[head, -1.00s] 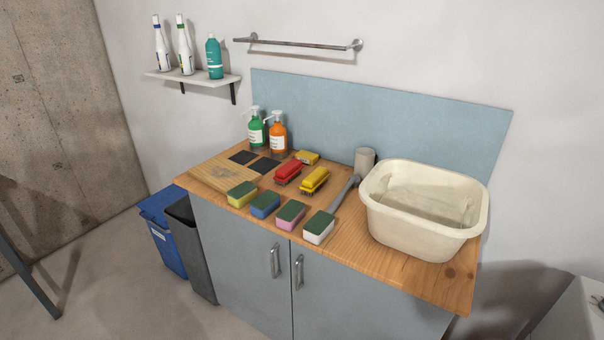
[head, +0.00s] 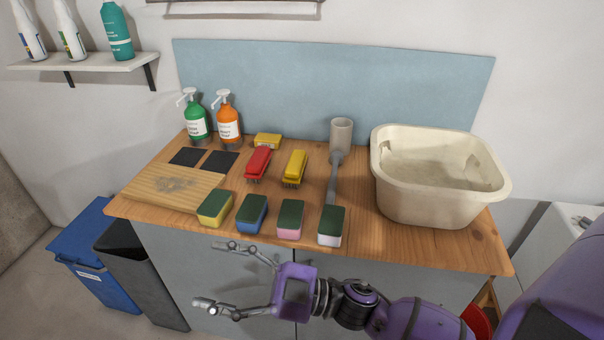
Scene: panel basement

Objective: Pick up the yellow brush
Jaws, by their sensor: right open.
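The yellow brush (head: 295,168) lies on the wooden counter, bristles down, just right of a similar red brush (head: 258,162). My right gripper (head: 222,276) is open and empty. It is in front of the counter's front edge, low in the picture, with its fingers pointing left. It is well apart from the yellow brush, and a row of sponges lies between them. My left gripper is not in the head view.
Several sponges, such as the pink one (head: 290,219), line the counter's front. A grey-handled tool (head: 333,182) lies right of the yellow brush, near a grey cup (head: 341,140). A cream basin (head: 440,205) stands at right. Pump bottles (head: 229,121) stand behind.

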